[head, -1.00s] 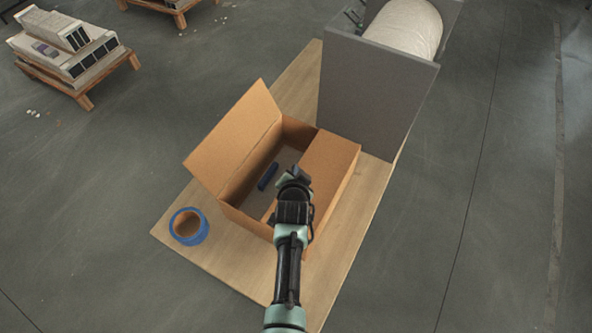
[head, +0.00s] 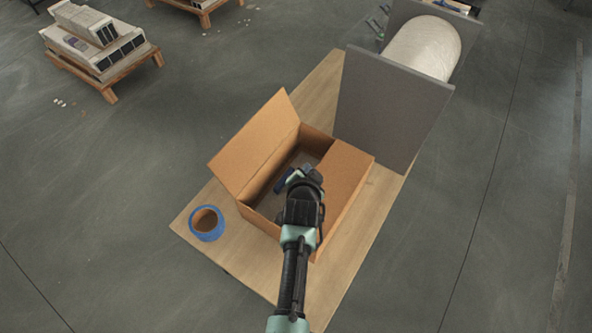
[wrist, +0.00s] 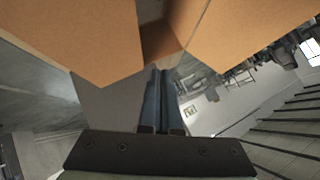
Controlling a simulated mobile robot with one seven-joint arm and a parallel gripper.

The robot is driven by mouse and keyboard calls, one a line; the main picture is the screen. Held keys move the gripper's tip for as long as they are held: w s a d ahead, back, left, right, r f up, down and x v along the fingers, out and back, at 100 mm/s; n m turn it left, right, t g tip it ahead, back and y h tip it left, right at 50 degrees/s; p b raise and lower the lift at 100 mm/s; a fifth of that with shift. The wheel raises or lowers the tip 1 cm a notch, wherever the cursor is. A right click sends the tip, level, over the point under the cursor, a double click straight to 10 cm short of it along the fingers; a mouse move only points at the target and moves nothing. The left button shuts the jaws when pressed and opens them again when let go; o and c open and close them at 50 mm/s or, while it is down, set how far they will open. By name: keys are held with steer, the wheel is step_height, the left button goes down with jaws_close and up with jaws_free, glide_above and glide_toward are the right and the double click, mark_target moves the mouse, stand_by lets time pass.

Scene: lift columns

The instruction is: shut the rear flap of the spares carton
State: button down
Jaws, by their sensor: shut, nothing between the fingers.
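The spares carton (head: 270,220) is a brown cardboard box on a wooden table. One flap (head: 258,140) stands up and leans outward on the carton's left side. The other flap (head: 345,178) lies folded over the right part of the opening. My gripper (head: 296,176) is over the carton's opening, between the two flaps, with its jaws shut and empty. In the wrist view, my shut fingers (wrist: 158,100) point toward cardboard panels at the top. Whether they touch the carton cannot be told. A dark blue item (head: 283,182) inside the carton is partly hidden by my gripper.
Loaded pallets (head: 105,75) stand on the floor at the far left.

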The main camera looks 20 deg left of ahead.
steer(key=s+a+r, duration=0.2)
steer(key=s+r, duration=0.3)
steer(key=w+d+r+n+t, duration=0.1)
steer(key=w+r+t, duration=0.15)
steer(key=r, duration=0.85)
steer(key=w+d+r+n+t, duration=0.1)
steer(key=w+d+r+t, duration=0.15)
steer(key=r, duration=0.95)
steer(key=w+d+r+n+t, duration=0.1)
steer(key=w+r+t, duration=0.15)
steer(key=r, duration=0.85)
steer(key=s+d+r+n+t, duration=0.1)
steer(key=s+d+r+t, duration=0.1)
steer(key=s+r, duration=0.4)
steer(key=s+d+r+n+t+h, duration=0.1)
steer(key=s+r+t, duration=0.3)
steer(key=r, duration=1.1)
steer(key=s+d+r+n+t, duration=0.1)
steer(key=s+d+r+t, duration=0.2)
steer(key=s+r, duration=0.6)
steer(key=shift+d+r+t+h, duration=0.2)
steer(key=shift+r+t+h, duration=0.15)
steer(key=shift+r, duration=0.55)
